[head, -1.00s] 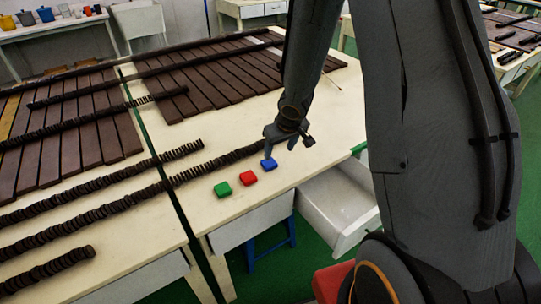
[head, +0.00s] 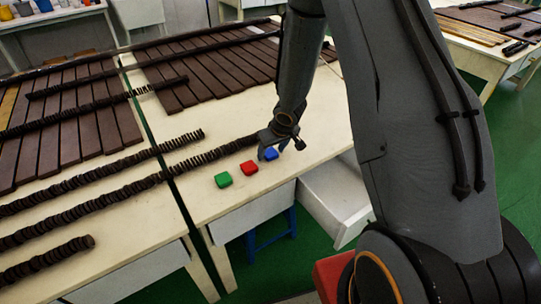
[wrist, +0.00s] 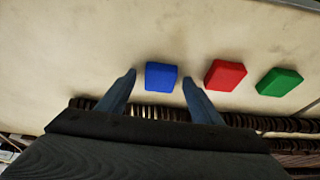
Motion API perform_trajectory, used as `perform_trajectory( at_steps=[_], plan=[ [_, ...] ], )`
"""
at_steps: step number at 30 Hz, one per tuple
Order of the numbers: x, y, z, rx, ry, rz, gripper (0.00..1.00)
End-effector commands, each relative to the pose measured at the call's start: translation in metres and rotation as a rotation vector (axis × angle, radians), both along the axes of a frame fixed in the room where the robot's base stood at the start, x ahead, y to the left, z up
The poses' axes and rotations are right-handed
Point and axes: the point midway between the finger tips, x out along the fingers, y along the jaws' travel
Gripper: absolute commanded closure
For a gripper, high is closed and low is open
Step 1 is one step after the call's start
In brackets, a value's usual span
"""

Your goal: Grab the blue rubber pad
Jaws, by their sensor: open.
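The blue rubber pad (wrist: 161,76) lies on the pale table top, and in the head view (head: 271,154) it is partly hidden by my gripper. My gripper (wrist: 158,78) is open, with one fingertip on each side of the blue pad in the wrist view. A small gap shows between each finger and the pad. In the head view my gripper (head: 270,151) is low over the table at the pad. I cannot tell its exact height above the table.
A red pad (head: 249,168) and a green pad (head: 223,180) lie in a row beside the blue one. A row of dark discs (head: 215,155) runs along the table close by. An open white drawer (head: 335,203) sticks out below the table edge.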

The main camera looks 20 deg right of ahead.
Motion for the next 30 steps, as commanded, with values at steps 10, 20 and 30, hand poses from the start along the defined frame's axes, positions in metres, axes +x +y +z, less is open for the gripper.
perform_trajectory(
  at_steps=[10,20,30],
  plan=[
    [0.0,0.0,0.001,0.0,0.0,0.001,0.71],
    [0.0,0.0,0.001,0.0,-0.001,0.001,0.85],
    [0.0,0.0,0.027,0.0,-0.002,0.002,0.85]
  ],
)
